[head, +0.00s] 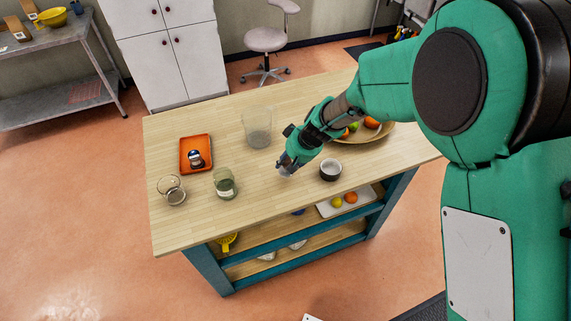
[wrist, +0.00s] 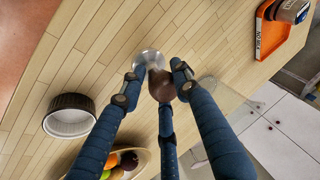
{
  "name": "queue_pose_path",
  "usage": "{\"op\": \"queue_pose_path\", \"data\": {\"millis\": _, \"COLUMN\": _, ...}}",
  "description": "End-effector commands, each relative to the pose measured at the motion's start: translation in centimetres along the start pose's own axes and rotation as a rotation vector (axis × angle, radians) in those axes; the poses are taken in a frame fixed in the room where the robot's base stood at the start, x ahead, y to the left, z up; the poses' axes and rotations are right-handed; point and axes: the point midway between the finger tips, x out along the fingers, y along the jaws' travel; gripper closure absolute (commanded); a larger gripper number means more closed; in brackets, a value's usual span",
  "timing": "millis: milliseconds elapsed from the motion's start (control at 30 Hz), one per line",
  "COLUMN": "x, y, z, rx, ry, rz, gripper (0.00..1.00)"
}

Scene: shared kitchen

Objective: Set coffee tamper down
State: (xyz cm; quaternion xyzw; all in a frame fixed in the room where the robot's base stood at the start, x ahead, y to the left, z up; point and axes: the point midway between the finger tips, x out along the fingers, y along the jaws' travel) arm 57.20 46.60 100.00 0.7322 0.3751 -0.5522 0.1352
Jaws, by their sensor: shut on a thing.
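The coffee tamper has a silver metal base (wrist: 147,59) and a brown handle (wrist: 162,86) in the wrist view. My gripper (wrist: 155,79) has its dark blue fingers closed around the handle, with the base showing beyond the fingertips. In the head view my gripper (head: 291,160) is over the front middle of the wooden tabletop (head: 215,140). Only a small pale part of the tamper (head: 284,170) shows below the fingers there. I cannot tell whether the base touches the tabletop.
A dark ribbed bowl (head: 330,170) stands just right of my gripper, with a fruit bowl (head: 375,138) behind it. A clear container (head: 257,128), a greenish glass jar (head: 225,184), a glass cup (head: 172,190) and an orange tray (head: 186,142) stand leftward. Bare wood lies around my gripper.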

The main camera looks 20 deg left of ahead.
Motion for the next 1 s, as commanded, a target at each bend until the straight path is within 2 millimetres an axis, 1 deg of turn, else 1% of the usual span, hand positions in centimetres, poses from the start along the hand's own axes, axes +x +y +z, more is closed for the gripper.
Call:
{"op": "queue_pose_path", "data": {"millis": 33, "x": 0.2, "y": 0.1, "z": -0.7, "rx": -0.001, "ry": 0.002, "rz": 0.000, "gripper": 1.00}}
{"op": "queue_pose_path", "data": {"millis": 100, "x": 0.5, "y": 0.2, "z": -1.2, "rx": -0.001, "ry": 0.001, "rz": 0.000, "gripper": 1.00}}
{"op": "queue_pose_path", "data": {"millis": 333, "x": 0.9, "y": 0.3, "z": -2.1, "rx": -0.001, "ry": 0.002, "rz": 0.001, "gripper": 1.00}}
{"op": "queue_pose_path", "data": {"millis": 667, "x": 1.0, "y": 0.3, "z": -2.0, "rx": 0.000, "ry": 0.001, "rz": 0.001, "gripper": 1.00}}
{"op": "queue_pose_path", "data": {"millis": 1000, "x": 3.9, "y": 1.0, "z": -0.8, "rx": 0.001, "ry": 0.000, "rz": 0.001, "gripper": 1.00}}
